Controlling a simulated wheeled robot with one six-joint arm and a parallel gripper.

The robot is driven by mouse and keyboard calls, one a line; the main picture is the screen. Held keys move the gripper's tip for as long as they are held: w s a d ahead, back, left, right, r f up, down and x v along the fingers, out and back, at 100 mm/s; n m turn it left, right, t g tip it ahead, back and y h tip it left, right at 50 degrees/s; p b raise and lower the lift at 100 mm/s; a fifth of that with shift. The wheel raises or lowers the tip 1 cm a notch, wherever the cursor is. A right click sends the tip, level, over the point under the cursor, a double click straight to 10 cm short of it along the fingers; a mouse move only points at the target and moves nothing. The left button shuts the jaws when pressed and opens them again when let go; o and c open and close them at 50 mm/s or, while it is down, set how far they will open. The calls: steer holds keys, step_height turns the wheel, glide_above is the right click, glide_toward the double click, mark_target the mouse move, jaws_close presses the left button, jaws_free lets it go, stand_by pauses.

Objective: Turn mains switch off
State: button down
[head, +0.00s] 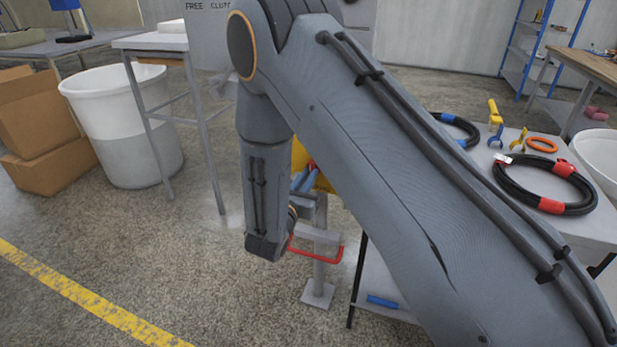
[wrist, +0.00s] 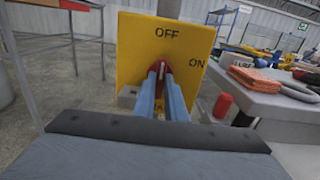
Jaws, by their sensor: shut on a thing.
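The mains switch is a yellow panel (wrist: 135,45) marked OFF at the top and ON at the upper right. Its red handle (wrist: 165,66) sits at the panel's middle. My gripper (wrist: 162,75) is shut on the red handle, with one blue finger on each side of it. The fingers hide much of the handle, so I cannot tell exactly which mark it points to. In the head view the yellow panel (head: 324,184) is mostly hidden behind my arm, and the blue fingers reach to it.
The switch stands on a grey post (head: 319,270) with a red bar (head: 325,257). A table at the right holds a coiled black hose (head: 515,200) and an orange ring (head: 542,145). A white bin (head: 125,125) and cardboard boxes (head: 45,130) stand left. Floor at front left is clear.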

steer(key=c, duration=1.8)
jaws_free()
steer(key=shift+s, duration=0.1)
steer(key=v, duration=0.7)
steer(key=shift+s+a+b, duration=0.15)
steer(key=shift+s+b, duration=0.2)
steer(key=shift+b, duration=0.1)
